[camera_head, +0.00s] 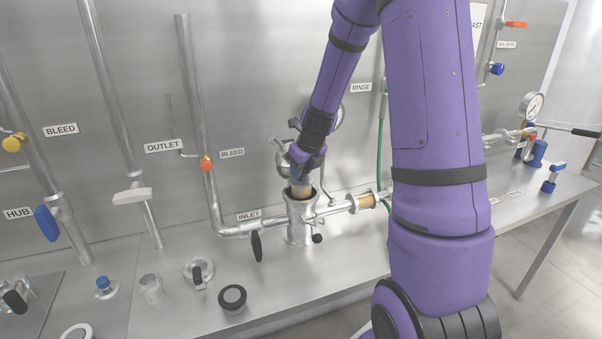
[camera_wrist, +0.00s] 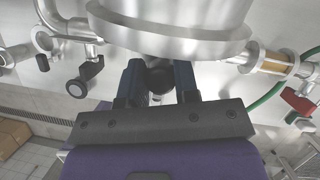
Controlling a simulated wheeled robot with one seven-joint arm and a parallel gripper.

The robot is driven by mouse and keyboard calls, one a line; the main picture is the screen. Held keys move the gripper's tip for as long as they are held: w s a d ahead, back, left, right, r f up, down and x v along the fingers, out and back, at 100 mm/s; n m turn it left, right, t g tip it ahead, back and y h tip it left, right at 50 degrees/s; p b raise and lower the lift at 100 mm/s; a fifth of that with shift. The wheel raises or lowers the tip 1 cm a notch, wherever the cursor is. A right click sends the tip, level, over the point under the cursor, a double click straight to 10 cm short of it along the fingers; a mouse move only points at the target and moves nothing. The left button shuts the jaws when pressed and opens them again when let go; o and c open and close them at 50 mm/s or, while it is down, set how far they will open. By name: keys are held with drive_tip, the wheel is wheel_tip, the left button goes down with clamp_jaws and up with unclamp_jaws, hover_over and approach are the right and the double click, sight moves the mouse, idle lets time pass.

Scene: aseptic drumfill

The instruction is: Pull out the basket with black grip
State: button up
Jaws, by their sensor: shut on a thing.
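The steel strainer housing (camera_head: 299,226) stands on the bench with its mouth upward. How deep the basket sits inside is hard to tell. In the wrist view my gripper (camera_wrist: 160,76) has its two dark fingers closed on the black grip (camera_wrist: 160,82), seen between them. The rest of the grip and the basket are hidden there. A large flanged steel cylinder (camera_wrist: 170,40) fills the top of that view.
The housing's lid (camera_head: 283,155) appears swung up behind my gripper. A black-handled inlet valve (camera_head: 257,246) is at left and a sight glass (camera_head: 366,201) at right. A black round cap (camera_head: 232,297) lies on the bench in front. Pipes and a green hose (camera_head: 380,150) run behind.

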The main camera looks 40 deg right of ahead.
wheel_tip(320, 180, up, 10)
drive_tip(key=shift+r, duration=0.25)
idle(1.9)
idle(0.3)
